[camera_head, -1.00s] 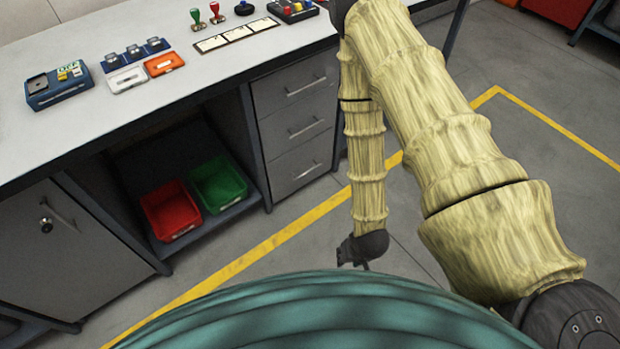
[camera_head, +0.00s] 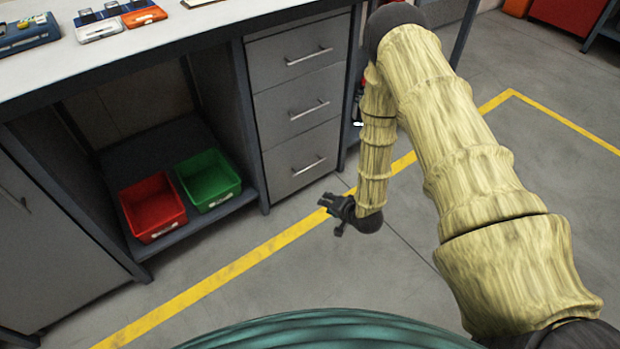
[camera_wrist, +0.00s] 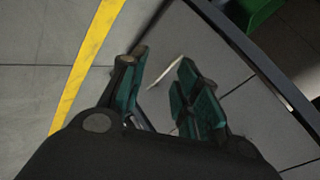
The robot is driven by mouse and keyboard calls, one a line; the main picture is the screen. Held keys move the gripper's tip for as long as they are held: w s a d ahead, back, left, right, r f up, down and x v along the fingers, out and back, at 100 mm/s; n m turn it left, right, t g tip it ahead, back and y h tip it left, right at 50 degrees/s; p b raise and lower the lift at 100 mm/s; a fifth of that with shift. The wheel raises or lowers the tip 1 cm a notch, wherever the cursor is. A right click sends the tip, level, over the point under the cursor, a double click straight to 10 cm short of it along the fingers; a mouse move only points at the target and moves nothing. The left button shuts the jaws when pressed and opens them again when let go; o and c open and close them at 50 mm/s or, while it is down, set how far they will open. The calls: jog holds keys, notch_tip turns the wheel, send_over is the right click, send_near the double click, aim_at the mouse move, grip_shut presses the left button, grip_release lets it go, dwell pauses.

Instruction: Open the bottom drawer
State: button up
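The bottom drawer (camera_head: 285,172) is the lowest of the grey drawers under the bench, and its front sits flush with the drawers above. Its bar handle (camera_head: 308,166) is in plain view in the head view. My gripper (camera_head: 328,204) is low in front of the drawer unit, below and slightly right of the handle in the picture. In the wrist view my gripper (camera_wrist: 160,62) has its two green-padded fingers apart, with nothing held. A thin pale bar (camera_wrist: 165,72), apparently a drawer handle, shows beyond and between the fingers; no contact is visible.
The middle drawer (camera_head: 285,112) and top drawer (camera_head: 280,55) are shut. Left of them, a red bin (camera_head: 152,205) and a green bin (camera_head: 208,180) stand on a low shelf. A yellow line (camera_head: 235,268) crosses the clear floor in front.

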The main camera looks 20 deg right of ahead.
aim_at(310, 167)
jog(key=w+d+f+m+t+y+b, duration=0.1)
jog(key=w+d+f+m+t+b, duration=0.1)
jog(key=w+f+b, duration=0.4)
jog(key=w+d+f+m+t+y+b, duration=0.1)
jog(key=w+d+m+t+b, duration=0.15)
jog(key=w+b, duration=0.65)
jog(key=shift+t+y, duration=0.25)
jog(key=shift+y, duration=0.15)
jog(key=shift+b+x, duration=3.05)
jog(key=shift+x, duration=2.9)
jog(key=shift+d, duration=0.15)
grip_shut()
